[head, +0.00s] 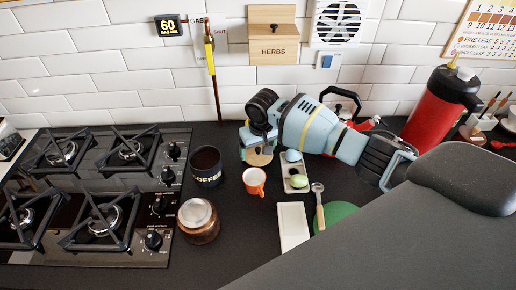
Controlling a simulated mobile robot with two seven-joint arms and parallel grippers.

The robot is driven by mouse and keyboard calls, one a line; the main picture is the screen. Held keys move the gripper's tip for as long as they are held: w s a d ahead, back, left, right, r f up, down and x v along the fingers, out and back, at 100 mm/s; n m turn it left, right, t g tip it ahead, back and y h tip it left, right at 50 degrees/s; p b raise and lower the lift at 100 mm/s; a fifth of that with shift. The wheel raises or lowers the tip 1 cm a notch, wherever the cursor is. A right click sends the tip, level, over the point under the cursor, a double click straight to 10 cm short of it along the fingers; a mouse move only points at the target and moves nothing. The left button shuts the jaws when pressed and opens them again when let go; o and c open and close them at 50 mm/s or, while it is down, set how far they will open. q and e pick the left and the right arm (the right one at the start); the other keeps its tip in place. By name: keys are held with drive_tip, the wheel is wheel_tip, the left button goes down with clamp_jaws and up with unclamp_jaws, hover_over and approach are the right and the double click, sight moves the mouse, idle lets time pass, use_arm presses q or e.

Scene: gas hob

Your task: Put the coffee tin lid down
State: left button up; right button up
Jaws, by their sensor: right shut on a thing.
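The coffee tin (206,178) is dark with pale lettering and stands open on the counter, right of the hob; its inside looks dark. My right gripper (260,143) reaches in from the right and points down, behind and right of the tin. It is shut on a tan round disc (259,158), which looks like the coffee tin lid. The disc is low over the counter or touching it; I cannot tell which. The fingers are small and partly hidden by the dark wrist. My left gripper is not in view.
An orange mug (254,182) stands just in front of the disc. A lidded brown jar (198,221) is near the hob (100,255). A tray with macaron-like rounds (299,182), a white slab (293,226) and a spoon (319,205) lie to the right. A red canister (433,112) stands far right.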

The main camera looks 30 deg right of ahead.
sight(261, 158)
drive_tip(key=shift+f, duration=0.15)
drive_tip(key=o, duration=0.9)
drive_tip(key=shift+c, duration=0.2)
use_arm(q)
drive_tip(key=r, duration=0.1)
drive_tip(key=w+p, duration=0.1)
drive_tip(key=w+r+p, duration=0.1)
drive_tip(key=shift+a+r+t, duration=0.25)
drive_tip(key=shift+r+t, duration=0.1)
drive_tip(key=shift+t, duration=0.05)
use_arm(e)
wheel_tip(261, 158, up, 12)
drive_tip(key=s, duration=0.1)
drive_tip(key=shift+s, duration=0.4)
